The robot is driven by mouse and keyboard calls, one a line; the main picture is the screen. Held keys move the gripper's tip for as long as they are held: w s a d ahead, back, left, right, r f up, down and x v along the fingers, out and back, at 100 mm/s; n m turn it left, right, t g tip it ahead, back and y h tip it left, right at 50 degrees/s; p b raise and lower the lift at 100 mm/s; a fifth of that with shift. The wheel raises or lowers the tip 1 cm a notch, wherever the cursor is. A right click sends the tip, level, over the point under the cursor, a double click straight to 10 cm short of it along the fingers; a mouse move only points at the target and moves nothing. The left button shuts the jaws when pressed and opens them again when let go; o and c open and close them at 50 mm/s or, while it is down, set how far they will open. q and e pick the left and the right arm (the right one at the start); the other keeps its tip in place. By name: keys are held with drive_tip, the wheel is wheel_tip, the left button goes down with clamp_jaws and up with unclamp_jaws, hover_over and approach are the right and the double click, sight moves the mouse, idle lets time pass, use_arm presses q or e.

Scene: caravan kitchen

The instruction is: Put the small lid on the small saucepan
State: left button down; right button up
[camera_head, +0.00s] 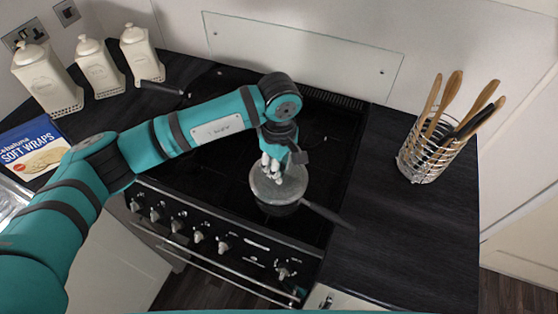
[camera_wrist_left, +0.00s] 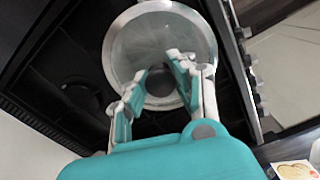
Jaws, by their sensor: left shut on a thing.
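The small lid (camera_head: 278,186) is a round grey disc with a metal rim. My left gripper (camera_head: 271,172) is above its middle, shut on its dark knob. In the left wrist view the lid (camera_wrist_left: 126,45) fills the space beyond my left gripper (camera_wrist_left: 160,72), whose fingers are either side of the knob. The small saucepan (camera_head: 277,209) is dark and mostly hidden under the lid, its black handle pointing right and toward the front. The lid covers the pan's top; I cannot tell whether it is fully seated. My right gripper is out of view.
The black hob (camera_head: 322,140) surrounds the pan, with oven knobs (camera_head: 198,236) along the front. Another dark handle (camera_head: 163,88) lies at the back left. A wire utensil holder (camera_head: 428,155) stands on the right worktop, otherwise clear.

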use_arm(q)
drive_tip(key=shift+f+b, duration=0.3)
drive_tip(key=shift+b, duration=0.3)
drive_tip(key=c, duration=1.1)
unclamp_jaws()
